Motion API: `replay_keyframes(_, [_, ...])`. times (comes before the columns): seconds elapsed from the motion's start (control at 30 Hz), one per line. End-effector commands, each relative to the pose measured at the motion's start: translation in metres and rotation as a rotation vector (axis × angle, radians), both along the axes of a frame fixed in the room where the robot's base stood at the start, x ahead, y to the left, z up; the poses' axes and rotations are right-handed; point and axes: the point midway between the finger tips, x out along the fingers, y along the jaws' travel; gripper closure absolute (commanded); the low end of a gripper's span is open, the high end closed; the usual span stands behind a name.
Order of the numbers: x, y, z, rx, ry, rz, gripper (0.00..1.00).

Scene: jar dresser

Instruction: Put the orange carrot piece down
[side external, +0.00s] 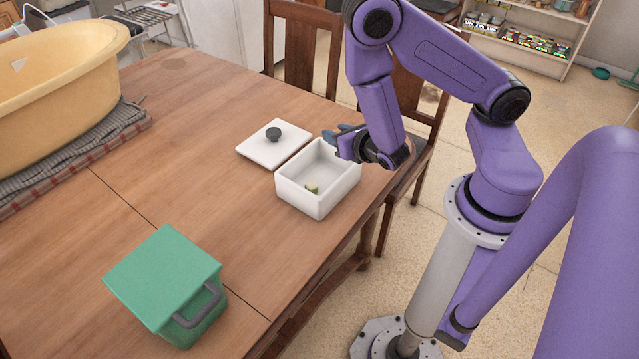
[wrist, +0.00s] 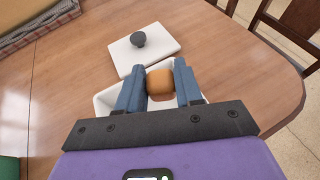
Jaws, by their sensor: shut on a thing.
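The orange carrot piece (wrist: 161,84) shows between my gripper's two blue fingers in the wrist view. My gripper (wrist: 160,85) is shut on it. In the side view my gripper (side external: 345,138) is at the far rim of the white open box (side external: 318,200); the carrot piece is hidden there. In the wrist view the box (wrist: 107,100) lies beneath the fingers, mostly covered by them.
A white lid with a dark knob (side external: 273,147) lies flat beside the box. A green box with a grey handle (side external: 165,280) stands at the near left. A large yellow tub (side external: 60,70) rests on a folded cloth (side external: 75,155). The table's middle is clear.

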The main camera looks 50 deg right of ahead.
Motion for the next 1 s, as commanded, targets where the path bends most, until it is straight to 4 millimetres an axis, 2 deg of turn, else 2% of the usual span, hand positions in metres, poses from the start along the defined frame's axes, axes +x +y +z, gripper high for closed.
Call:
replay_keyframes(0.13, [-0.002, -0.009, -0.006, -0.005, 0.004, -0.022, 0.93])
replay_keyframes(0.43, [-0.002, -0.008, -0.033, -0.002, 0.003, -0.021, 0.93])
replay_keyframes(0.67, [-0.002, -0.008, -0.043, -0.002, 0.002, -0.021, 0.93])
replay_keyframes(1.0, [-0.002, -0.008, -0.077, -0.001, 0.001, -0.021, 0.93])
